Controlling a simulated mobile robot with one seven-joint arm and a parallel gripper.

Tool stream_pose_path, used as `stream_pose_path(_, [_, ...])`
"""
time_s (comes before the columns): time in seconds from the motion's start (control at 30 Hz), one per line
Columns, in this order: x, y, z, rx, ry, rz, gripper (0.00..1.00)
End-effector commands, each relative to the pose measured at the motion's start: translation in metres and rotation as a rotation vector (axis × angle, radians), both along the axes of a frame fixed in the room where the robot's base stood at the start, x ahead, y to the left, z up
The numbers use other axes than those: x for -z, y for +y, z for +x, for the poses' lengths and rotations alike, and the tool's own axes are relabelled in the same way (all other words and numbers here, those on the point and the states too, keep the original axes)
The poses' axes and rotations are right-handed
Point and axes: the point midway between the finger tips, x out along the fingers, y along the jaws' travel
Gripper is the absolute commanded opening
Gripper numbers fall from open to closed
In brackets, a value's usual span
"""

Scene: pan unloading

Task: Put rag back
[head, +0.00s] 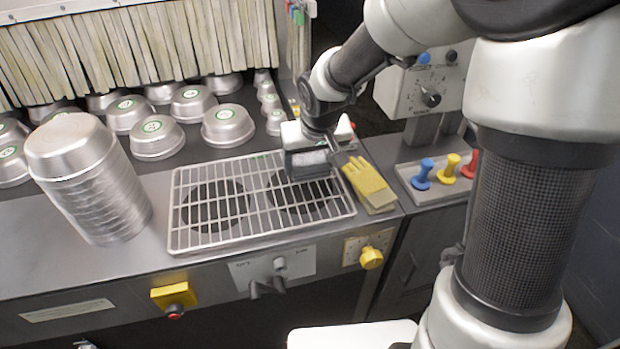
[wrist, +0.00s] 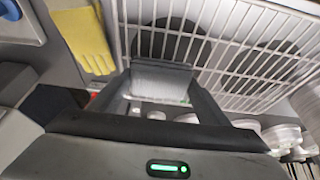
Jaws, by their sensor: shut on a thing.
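My gripper (head: 318,160) is shut on a grey, cloth-like block that looks like the rag (head: 306,166). It holds the rag above the right part of the wire grate (head: 215,246), near its back right corner. In the wrist view the rag (wrist: 160,77) sits between the two fingers, with the grate beyond it. A yellow folded cloth or glove (head: 368,182) lies on the counter just right of the grate and of my gripper. It also shows in the wrist view (wrist: 83,38) at the upper left. The gap between rag and grate is hard to judge.
A tall stack of metal pans (head: 92,185) stands left of the grate. Several upturned pans (head: 157,138) with green labels lie behind, before a strip curtain (head: 140,45). Blue, yellow (head: 447,166) and red knobs stand on a plate at right, below a control box (head: 425,90).

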Motion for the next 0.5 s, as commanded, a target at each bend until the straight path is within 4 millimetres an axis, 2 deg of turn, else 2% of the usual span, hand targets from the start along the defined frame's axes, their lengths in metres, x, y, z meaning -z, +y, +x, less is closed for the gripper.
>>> stream_pose_path(0.3, [0.038,0.000,-0.001,-0.001,0.003,0.000,0.49])
stream_pose_path(0.5, [0.040,0.000,0.000,0.000,0.000,0.000,0.49])
